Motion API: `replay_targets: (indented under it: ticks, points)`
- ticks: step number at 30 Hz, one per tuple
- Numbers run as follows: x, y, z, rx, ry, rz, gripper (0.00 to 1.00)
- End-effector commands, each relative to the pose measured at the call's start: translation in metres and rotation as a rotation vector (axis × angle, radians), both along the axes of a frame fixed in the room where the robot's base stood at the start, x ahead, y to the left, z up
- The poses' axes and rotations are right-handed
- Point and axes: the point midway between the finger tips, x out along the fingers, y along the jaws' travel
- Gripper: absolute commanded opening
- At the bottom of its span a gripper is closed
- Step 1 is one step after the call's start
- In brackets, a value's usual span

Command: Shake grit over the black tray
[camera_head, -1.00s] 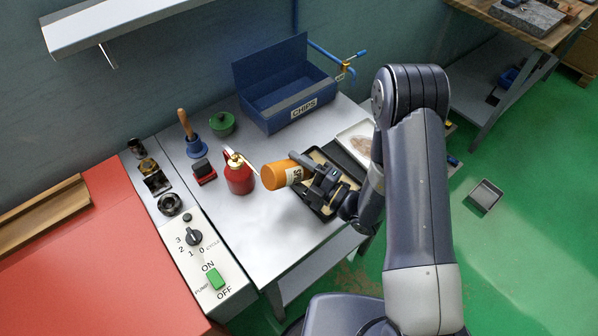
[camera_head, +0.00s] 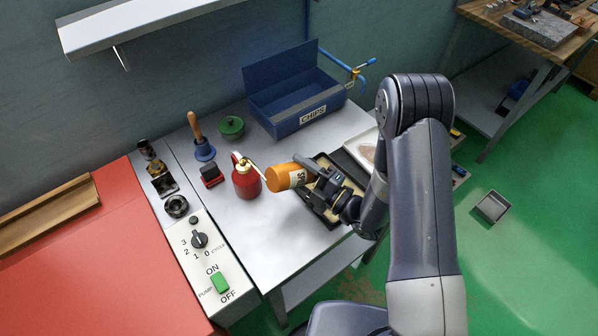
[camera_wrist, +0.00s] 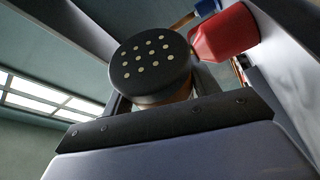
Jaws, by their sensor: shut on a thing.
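My gripper (camera_head: 312,174) is shut on an orange grit shaker (camera_head: 281,179) with a pale label. The shaker lies nearly on its side, its orange base toward the red can. In the wrist view, its black cap with several pale holes (camera_wrist: 150,66) faces the camera. The black tray (camera_head: 321,219) lies on the cart below and behind my gripper, with a tan surface partly showing inside. My gripper and arm hide much of it. I cannot tell whether any grit is falling.
A red oil can (camera_head: 246,182) stands close left of the shaker. A white tray (camera_head: 355,144) lies beyond the black tray. The cart's front left is clear.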

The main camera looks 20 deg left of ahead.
Motion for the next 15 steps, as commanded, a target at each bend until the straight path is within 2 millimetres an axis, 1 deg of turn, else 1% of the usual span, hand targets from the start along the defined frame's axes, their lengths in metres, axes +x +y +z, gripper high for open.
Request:
replay_targets:
  ticks: [5, 15]
  points:
    - [0.002, 0.003, 0.001, 0.001, -0.002, 0.001, 0.26]
    - [0.011, 0.017, 0.001, 0.001, -0.002, 0.001, 0.26]
